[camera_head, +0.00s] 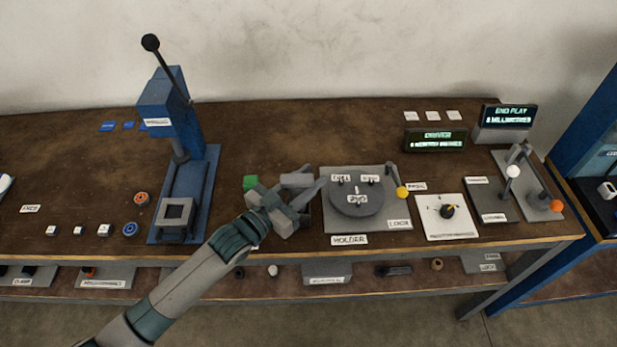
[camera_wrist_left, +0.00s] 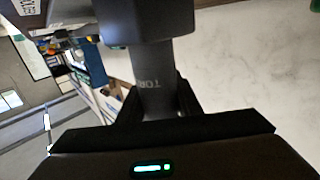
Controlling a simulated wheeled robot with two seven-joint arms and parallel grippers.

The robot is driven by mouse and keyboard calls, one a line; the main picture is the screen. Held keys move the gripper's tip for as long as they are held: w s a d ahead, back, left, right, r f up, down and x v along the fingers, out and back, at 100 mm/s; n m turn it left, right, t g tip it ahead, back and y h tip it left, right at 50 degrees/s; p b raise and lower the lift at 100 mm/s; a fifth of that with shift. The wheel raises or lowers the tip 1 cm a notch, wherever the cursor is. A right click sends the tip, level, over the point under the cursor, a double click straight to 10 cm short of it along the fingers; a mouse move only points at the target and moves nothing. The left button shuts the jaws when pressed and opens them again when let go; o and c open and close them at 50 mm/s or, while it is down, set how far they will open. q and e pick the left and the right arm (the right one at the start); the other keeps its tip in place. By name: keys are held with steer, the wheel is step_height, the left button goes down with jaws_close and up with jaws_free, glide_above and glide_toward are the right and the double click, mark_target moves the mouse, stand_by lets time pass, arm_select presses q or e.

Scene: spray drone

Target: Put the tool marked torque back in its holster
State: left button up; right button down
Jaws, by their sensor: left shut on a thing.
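My left gripper (camera_head: 283,207) is over the table's front middle, just left of the round fixture. In the left wrist view its dark fingers (camera_wrist_left: 155,100) are shut on a grey tool (camera_wrist_left: 152,70) with the letters "TOR" readable on its shaft. A wide dark block (camera_wrist_left: 148,22) is at the upper end of the shaft. In the head view the arm and gripper hide much of the tool and what lies beneath, so I cannot pick out a holster for certain. My right gripper is not in view.
A round fixture on a grey plate (camera_head: 357,195) stands close right of the gripper, with a yellow-knobbed lever (camera_head: 402,192). A blue press (camera_head: 178,160) stands to the left. A dial panel (camera_head: 446,216) and two lit displays (camera_head: 436,139) are farther right. The back middle of the table is clear.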

arm_select(q)
steer(key=shift+f, duration=0.1)
steer(key=o, duration=1.2)
steer(key=shift+c, duration=0.2)
steer(key=shift+s+a, duration=0.3)
steer(key=shift+s, duration=0.05)
steer(key=b+v, duration=0.3)
steer(key=v, duration=0.8)
